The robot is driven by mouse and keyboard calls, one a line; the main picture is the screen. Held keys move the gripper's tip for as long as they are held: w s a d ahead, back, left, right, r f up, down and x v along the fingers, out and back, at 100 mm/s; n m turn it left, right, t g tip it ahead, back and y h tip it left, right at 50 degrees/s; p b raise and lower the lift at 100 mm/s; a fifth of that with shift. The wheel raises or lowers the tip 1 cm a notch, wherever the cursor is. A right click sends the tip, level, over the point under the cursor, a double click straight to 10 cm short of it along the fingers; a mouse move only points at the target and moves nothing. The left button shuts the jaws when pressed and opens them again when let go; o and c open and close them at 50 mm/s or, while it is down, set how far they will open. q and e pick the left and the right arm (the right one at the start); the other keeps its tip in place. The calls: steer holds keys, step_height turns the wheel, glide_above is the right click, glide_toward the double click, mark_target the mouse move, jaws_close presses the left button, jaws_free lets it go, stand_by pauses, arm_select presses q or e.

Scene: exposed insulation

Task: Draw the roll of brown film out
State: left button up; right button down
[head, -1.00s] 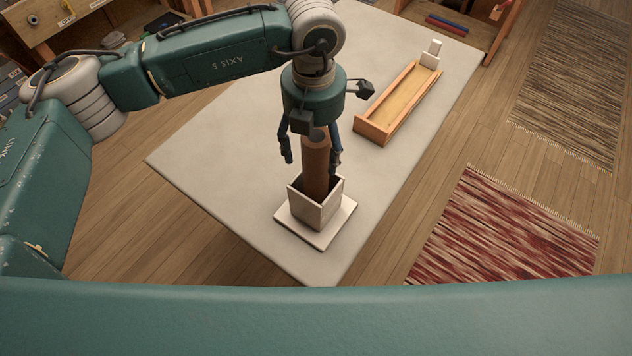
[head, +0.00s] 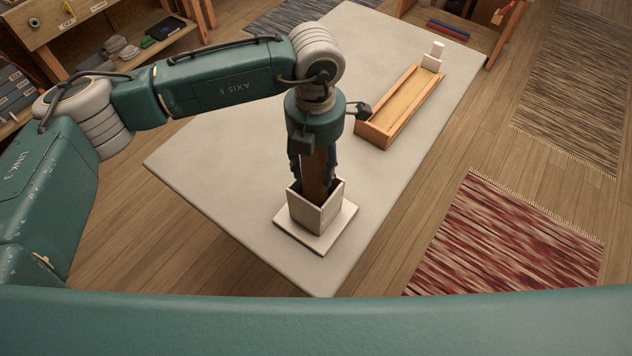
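The roll of brown film (head: 317,172) stands upright in a square, open-topped white box (head: 318,213) on a flat white base near the table's front corner. Its lower part is hidden inside the box and its top is hidden by my gripper. My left gripper (head: 313,170) comes down from above, with its fingers close against the roll's two sides just above the box rim. It looks shut on the roll. My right gripper is not in view.
The pale table (head: 230,150) is clear around the box. A long wooden tray (head: 402,105) lies farther back, with a small white block piece (head: 433,58) at its far end. Shelves and rugs are beyond the table.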

arm_select(q)
steer(key=shift+c, duration=1.2)
steer(key=shift+r, duration=0.2)
steer(key=shift+r+p, duration=0.3)
steer(key=shift+r, duration=0.5)
steer(key=shift+r+p, duration=0.3)
steer(key=shift+r, duration=0.85)
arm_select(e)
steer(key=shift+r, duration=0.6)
arm_select(q)
steer(key=shift+r, duration=0.1)
steer(key=shift+r+p, duration=0.55)
steer(key=shift+r, duration=1.5)
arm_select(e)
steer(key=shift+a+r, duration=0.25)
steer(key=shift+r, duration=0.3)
